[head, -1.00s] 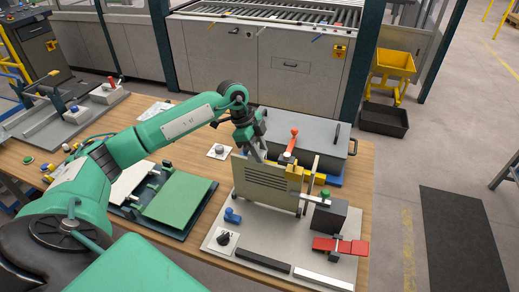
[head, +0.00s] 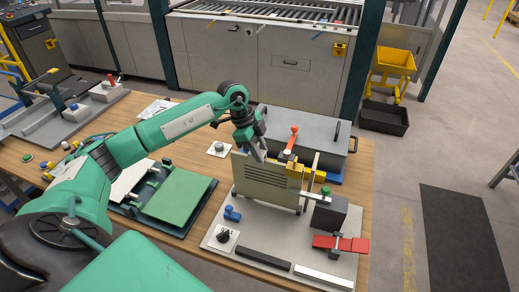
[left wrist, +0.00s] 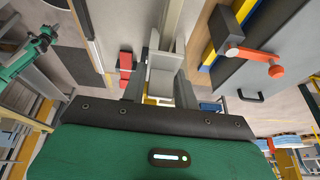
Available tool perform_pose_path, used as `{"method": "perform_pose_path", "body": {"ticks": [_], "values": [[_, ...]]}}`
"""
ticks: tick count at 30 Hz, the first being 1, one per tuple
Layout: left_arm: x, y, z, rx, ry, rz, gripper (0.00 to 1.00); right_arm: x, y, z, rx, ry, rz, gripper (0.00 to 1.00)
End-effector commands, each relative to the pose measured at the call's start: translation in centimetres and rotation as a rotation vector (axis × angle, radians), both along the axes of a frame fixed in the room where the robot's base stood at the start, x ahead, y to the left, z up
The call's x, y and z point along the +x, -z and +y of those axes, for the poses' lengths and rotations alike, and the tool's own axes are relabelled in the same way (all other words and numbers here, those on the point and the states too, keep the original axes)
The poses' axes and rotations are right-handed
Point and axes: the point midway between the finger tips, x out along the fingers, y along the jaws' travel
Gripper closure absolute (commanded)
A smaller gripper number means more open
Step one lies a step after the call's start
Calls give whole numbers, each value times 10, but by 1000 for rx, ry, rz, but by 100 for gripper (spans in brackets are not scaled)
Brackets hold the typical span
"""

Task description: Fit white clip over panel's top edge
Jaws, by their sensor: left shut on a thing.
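The beige slotted panel (head: 264,185) stands upright in the fixture on the grey base plate (head: 225,248). My left gripper (head: 259,156) is at the panel's top edge, pointing down. In the left wrist view my left gripper (left wrist: 160,88) is shut on the white clip (left wrist: 162,72), which sits between its fingers. The clip's forked end lies at the panel's edge strip (left wrist: 172,22); I cannot tell whether it is fully seated. In the head view the clip is hardly discernible at the fingertips. My right gripper is not in view.
Right of the panel stand yellow blocks (head: 296,171), a dark block (head: 330,215) and a red clamp (head: 342,244). Behind is a grey case (head: 318,137) with an orange-red lever (head: 291,139). A green plate (head: 176,200) lies left. Bare wood shows at the right table edge.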

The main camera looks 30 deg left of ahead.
Motion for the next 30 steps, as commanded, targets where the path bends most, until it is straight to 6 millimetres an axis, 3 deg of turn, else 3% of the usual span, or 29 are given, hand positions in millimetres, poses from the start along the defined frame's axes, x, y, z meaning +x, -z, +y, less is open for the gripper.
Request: {"method": "perform_pose_path", "body": {"ticks": [30], "values": [[0,13,0,0,0,0,91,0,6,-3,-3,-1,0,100]]}}
